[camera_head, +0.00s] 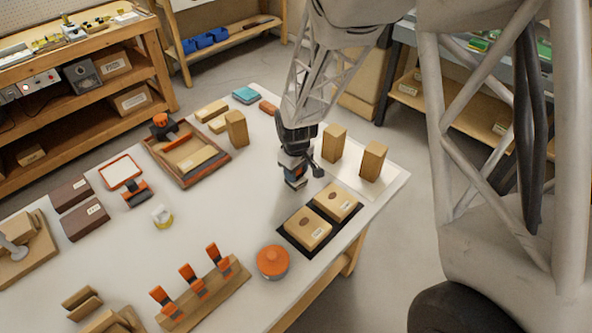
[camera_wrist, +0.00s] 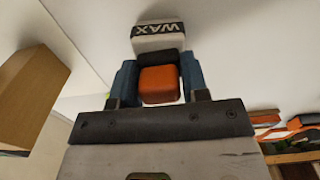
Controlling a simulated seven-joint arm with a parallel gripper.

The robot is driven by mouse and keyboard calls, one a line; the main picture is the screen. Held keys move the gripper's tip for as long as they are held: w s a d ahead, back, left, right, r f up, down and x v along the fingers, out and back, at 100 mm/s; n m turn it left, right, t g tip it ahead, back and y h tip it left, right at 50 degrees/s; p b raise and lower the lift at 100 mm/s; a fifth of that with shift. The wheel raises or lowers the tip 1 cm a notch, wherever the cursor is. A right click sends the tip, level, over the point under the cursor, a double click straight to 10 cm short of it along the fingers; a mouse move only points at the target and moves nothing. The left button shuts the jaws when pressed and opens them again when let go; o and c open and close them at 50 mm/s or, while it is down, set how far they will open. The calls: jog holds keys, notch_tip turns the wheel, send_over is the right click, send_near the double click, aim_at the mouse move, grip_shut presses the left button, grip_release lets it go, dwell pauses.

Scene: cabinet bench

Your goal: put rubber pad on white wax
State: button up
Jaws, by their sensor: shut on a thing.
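My gripper (camera_head: 295,178) is low over the white table, in front of the two upright wooden blocks. In the wrist view its blue fingers (camera_wrist: 158,78) are shut on an orange block with a black end, which I take to be the rubber pad (camera_wrist: 159,86). The white wax (camera_wrist: 160,40), a white block with a black band reading WAX, lies just past the fingertips. The pad's black end overlaps the wax's near edge in this view; I cannot tell whether they touch. I cannot make out pad or wax in the head view.
Upright wooden blocks (camera_head: 334,143) stand right of my gripper on a pale board. Two labelled boxes on a black mat (camera_head: 291,241) lie in front. A wooden tray (camera_head: 186,178) is to the left. An orange-lidded round tin (camera_head: 272,262) stands near the front edge.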

jog(key=o, duration=0.9)
jog(key=shift+r, duration=0.15)
jog(key=shift+r, duration=6)
jog(key=s+d+r+m+t, duration=0.1)
jog(key=s+d+r+m, duration=0.3)
jog(key=s+d+r, duration=0.7)
jog(key=shift+s+d+r+m+t, duration=0.25)
jog(key=shift+s+d+r+m, duration=0.7)
jog(key=shift+s, duration=1.85)
jog(key=shift+s+d+r+m+t, duration=0.3)
jog(key=shift+s+d+r+m, duration=0.65)
jog(key=shift+s, duration=1.9)
jog(key=shift+s+d+r+m+t, duration=0.25)
jog(key=shift+s+d+r+m, duration=0.7)
jog(key=shift+s, duration=1.85)
